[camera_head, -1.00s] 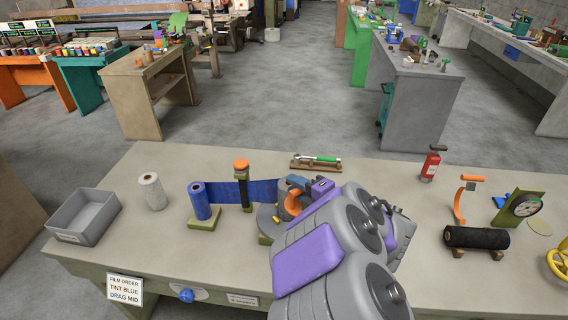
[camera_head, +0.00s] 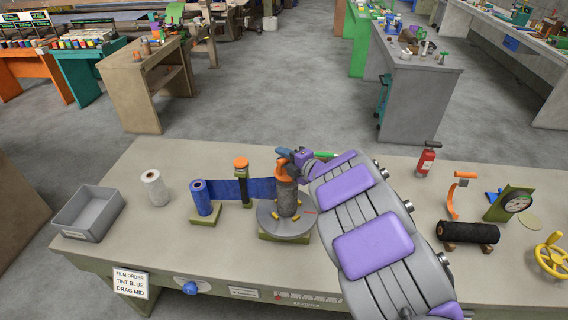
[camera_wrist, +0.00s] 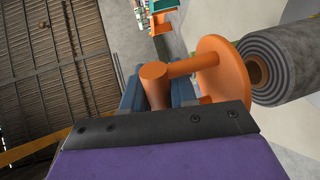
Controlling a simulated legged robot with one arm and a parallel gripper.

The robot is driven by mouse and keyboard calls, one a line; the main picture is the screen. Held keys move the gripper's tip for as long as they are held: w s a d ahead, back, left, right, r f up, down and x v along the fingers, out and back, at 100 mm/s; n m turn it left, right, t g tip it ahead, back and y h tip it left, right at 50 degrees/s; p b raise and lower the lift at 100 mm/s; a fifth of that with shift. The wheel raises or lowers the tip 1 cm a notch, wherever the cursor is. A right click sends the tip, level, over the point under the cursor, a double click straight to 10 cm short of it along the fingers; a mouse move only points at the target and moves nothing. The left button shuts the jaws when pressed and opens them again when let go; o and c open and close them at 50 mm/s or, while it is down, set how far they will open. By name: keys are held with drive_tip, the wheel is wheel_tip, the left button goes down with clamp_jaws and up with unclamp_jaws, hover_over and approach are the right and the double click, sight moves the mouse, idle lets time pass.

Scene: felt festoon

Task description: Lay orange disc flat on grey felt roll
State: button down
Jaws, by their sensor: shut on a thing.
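The grey felt roll (camera_head: 287,199) stands upright on a round grey turntable. Its layered end and hollow core also show in the wrist view (camera_wrist: 285,62). The orange disc (camera_wrist: 212,68) has a stem joined to a thick orange handle (camera_wrist: 153,86). My gripper (camera_wrist: 157,92) is shut on that handle. In the wrist view the disc's face is turned towards the roll's end, very close and offset, leaving the core partly uncovered. In the head view my gripper (camera_head: 294,156) is at the roll's top, with the orange disc (camera_head: 281,163) there. Contact cannot be told.
Blue film (camera_head: 225,189) runs from a blue roll (camera_head: 201,200) past an orange-capped post (camera_head: 241,178) towards the felt roll. A grey bin (camera_head: 88,213) and white roll (camera_head: 154,189) stand left. A black roll (camera_head: 468,232) and red extinguisher (camera_head: 426,159) are right.

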wheel_tip(320, 180, down, 4)
drive_tip(key=shift+r+b, duration=0.15)
drive_tip(key=shift+b, duration=0.7)
drive_tip(key=shift+r, duration=0.1)
drive_tip(key=c, duration=0.9)
unclamp_jaws()
